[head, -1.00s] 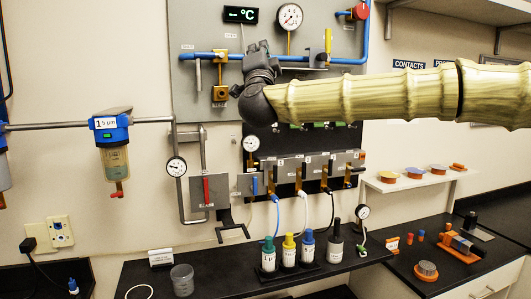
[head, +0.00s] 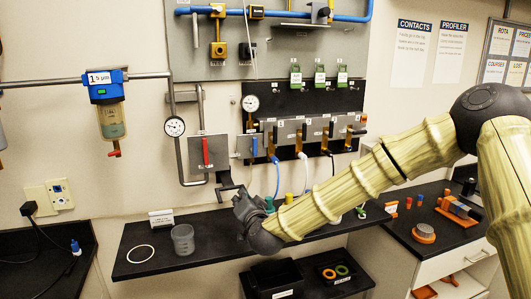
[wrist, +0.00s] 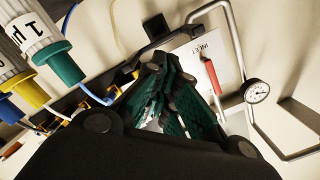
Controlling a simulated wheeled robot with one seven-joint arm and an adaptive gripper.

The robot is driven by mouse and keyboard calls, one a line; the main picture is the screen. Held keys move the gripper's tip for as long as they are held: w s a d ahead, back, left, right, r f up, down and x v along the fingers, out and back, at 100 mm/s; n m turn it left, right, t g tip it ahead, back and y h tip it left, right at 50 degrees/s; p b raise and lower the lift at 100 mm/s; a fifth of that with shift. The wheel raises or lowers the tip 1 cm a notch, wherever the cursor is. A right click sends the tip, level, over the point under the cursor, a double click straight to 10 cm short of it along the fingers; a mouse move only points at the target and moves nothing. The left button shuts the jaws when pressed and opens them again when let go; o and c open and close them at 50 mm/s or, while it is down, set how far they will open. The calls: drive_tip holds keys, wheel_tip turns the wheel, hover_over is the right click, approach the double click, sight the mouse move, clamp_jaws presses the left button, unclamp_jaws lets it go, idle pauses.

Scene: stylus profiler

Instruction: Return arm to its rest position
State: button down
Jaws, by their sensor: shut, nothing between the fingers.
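My arm reaches in from the right in the head view, its pale ribbed links sloping down to the left. I cannot tell whether my gripper touches anything.
A bottle with a green cap (wrist: 60,68) is close on the left in the wrist view. A valve manifold (head: 310,132) is on the wall behind. The right counter (head: 440,240) holds several small parts.

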drive_tip(key=s+d+f+n+g+h+b, duration=0.1)
drive_tip(key=s+d+f+g, duration=0.2)
drive_tip(key=s+f, duration=0.7)
drive_tip(key=s+d+f+n+g+b, duration=0.15)
drive_tip(key=s+d+f, duration=0.25)
drive_tip(key=f, duration=1.1)
drive_tip(key=s+d+f+n+g+h, duration=0.1)
drive_tip(key=s+d+f+g, duration=0.2)
drive_tip(key=s+f, duration=0.7)
drive_tip(key=s+d+f+g+h+b, duration=0.1)
drive_tip(key=s+d+f+g, duration=0.1)
drive_tip(key=s+d+f, duration=0.4)
drive_tip(key=s+d+f+g+h+b, duration=0.1)
drive_tip(key=s+d+f+g, duration=0.2)
drive_tip(key=s+d+f, duration=0.4)
drive_tip(key=s+d+f+g+h+b, duration=0.1)
drive_tip(key=s+d+f, duration=0.5)
drive_tip(key=s, duration=1)
drive_tip(key=shift+s+d+f+n+g+h, duration=0.25)
drive_tip(key=shift+s+d+n+g+h, duration=0.3)
drive_tip(key=shift+g, duration=0.6)
